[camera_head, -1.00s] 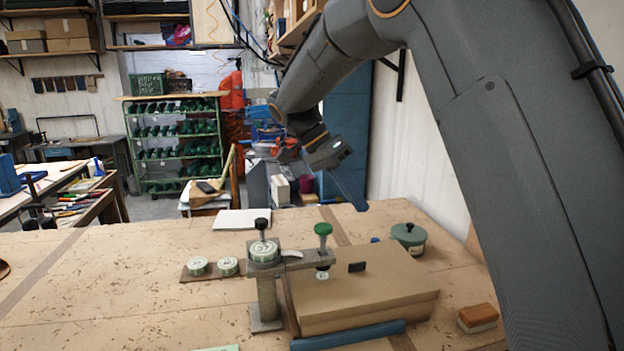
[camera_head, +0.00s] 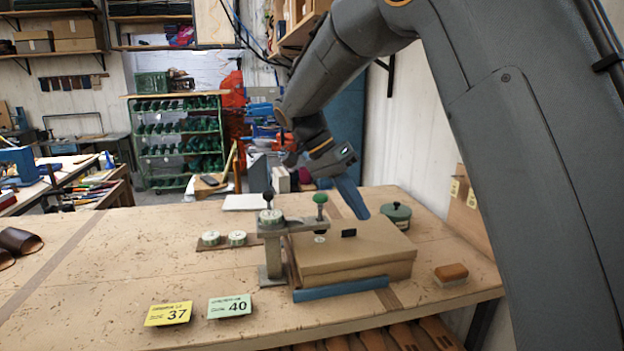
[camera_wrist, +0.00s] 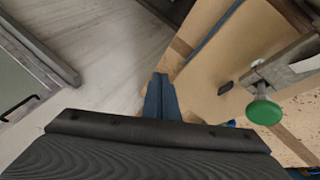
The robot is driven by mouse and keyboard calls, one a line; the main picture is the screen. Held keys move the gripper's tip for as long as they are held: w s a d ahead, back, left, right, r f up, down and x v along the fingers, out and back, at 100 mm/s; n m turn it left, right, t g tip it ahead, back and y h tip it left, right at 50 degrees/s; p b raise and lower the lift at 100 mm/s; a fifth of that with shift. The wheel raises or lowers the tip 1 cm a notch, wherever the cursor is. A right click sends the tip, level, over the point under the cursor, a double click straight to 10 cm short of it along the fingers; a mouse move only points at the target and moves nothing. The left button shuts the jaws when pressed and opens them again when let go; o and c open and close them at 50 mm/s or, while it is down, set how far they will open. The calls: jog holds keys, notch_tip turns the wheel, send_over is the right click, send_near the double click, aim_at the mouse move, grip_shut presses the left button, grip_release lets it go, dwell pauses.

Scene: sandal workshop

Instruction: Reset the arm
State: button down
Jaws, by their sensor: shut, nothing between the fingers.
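My gripper (camera_head: 350,198) has blue fingers and is shut and empty. In the head view it hangs from my bent arm above the back right part of the workbench (camera_head: 120,285), pointing down and to the right. The wrist view shows the two fingers (camera_wrist: 160,97) together with nothing between them. The clamp stand with a green knob (camera_head: 320,198) is left of the fingers in the head view. The knob also shows at the right of the wrist view (camera_wrist: 264,111).
A cardboard-coloured box (camera_head: 345,262) lies beside the stand, with a blue strip (camera_head: 340,289) along its front. A green lidded pot (camera_head: 396,212) and a brush (camera_head: 450,273) are to the right. Yellow (camera_head: 168,314) and green (camera_head: 230,306) number cards lie at the front left.

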jog(key=s+d+f+n+t+y+b, duration=0.1)
jog(key=s+d+f+n+y+b, duration=0.2)
jog(key=s+f, duration=0.6)
jog(key=s+d+f+n+t+y+b, duration=0.1)
jog(key=s+d+f+n+y+b, duration=0.2)
jog(key=s+d+f+n+b, duration=0.3)
jog(key=s+f+n, duration=0.1)
jog(key=s+f, duration=0.3)
jog(key=f, duration=0.6)
jog(key=shift+s+d+f+n+t+y, duration=0.2)
jog(key=shift+n+t+y, duration=0.1)
jog(key=shift+n+t, duration=0.1)
